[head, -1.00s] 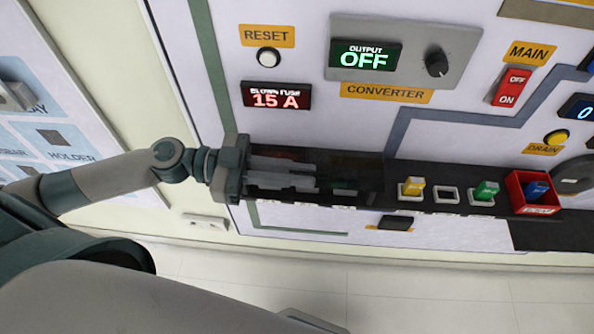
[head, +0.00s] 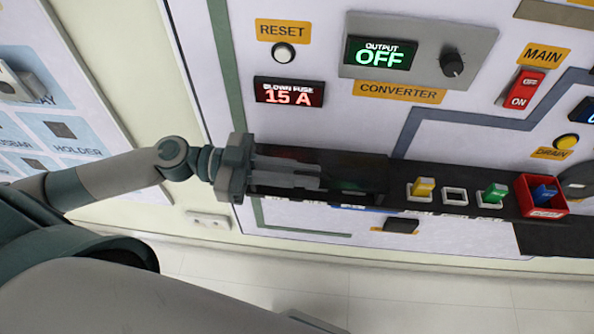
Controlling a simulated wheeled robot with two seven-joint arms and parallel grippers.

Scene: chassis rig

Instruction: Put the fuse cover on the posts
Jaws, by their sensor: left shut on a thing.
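A dark, see-through smoked panel, which looks like the fuse cover (head: 362,166), lies over the left part of the black fuse strip. My left gripper (head: 314,177) reaches in from the left and is shut on it, its pale fingers stretching across the cover. A dim green shape and a faint red one show through or beside it. I cannot make out the posts, nor tell whether the cover touches them. My right gripper is not in view.
On the strip to the right sit a yellow fuse (head: 422,187), an empty socket (head: 455,196), a green fuse (head: 493,194) and a red box (head: 541,196) holding a blue fuse. Above are the converter display (head: 380,53) reading OFF, the 15 A blown-fuse display (head: 289,93) and the red main switch (head: 525,89).

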